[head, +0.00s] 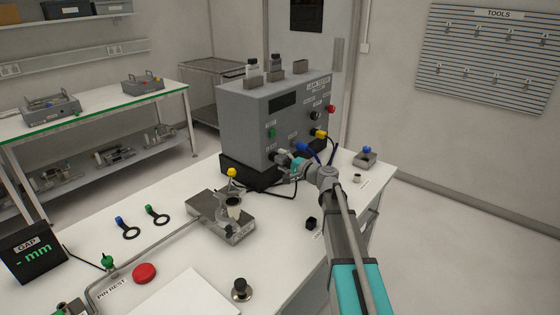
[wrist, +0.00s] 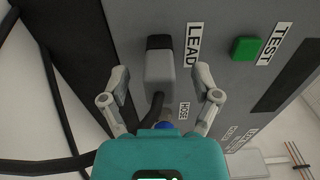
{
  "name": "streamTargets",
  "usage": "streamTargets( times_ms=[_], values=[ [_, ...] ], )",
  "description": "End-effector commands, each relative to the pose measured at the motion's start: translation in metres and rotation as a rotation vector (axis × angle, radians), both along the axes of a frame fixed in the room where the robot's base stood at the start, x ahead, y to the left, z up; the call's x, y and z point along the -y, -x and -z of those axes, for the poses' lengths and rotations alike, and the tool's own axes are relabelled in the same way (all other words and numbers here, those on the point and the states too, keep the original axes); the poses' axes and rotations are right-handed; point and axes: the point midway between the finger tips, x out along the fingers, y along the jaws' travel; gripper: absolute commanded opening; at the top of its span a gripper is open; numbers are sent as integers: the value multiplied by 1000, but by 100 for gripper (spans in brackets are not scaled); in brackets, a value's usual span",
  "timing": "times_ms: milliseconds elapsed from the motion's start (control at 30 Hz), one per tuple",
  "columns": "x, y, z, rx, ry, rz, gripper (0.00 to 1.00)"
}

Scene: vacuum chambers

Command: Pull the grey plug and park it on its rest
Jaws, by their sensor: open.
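The grey plug (wrist: 159,75) sits at the LEAD label on the grey cabinet face, with a dark cable curving from its lower end. It is small in the head view (head: 283,154). My gripper (wrist: 162,74) is open, one finger on each side of the plug, with gaps visible on both sides. In the head view my gripper (head: 296,164) is close to the cabinet (head: 258,128) front and partly covers the plug's area. I cannot tell which item is the plug's rest; a small black block (head: 311,223) stands by a label on the bench.
The cabinet also has a yellow plug (head: 320,134), a blue part (head: 302,147) and a green button (wrist: 246,49). On the white bench stand a metal fixture (head: 222,216), a red button (head: 145,273) and a blue-knobbed block (head: 365,157). Black cable loops lie beside the plug.

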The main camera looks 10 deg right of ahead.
Motion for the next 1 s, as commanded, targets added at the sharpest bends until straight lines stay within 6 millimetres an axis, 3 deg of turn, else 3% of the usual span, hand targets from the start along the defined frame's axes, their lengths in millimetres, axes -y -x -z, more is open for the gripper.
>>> streamTargets(
  times_ms=[233,667,1000],
  values=[
    [0,0,0,0,0,0,78],
    [0,0,0,0,0,0,0],
    [1,1,0,0,0,0,0]
  ],
)
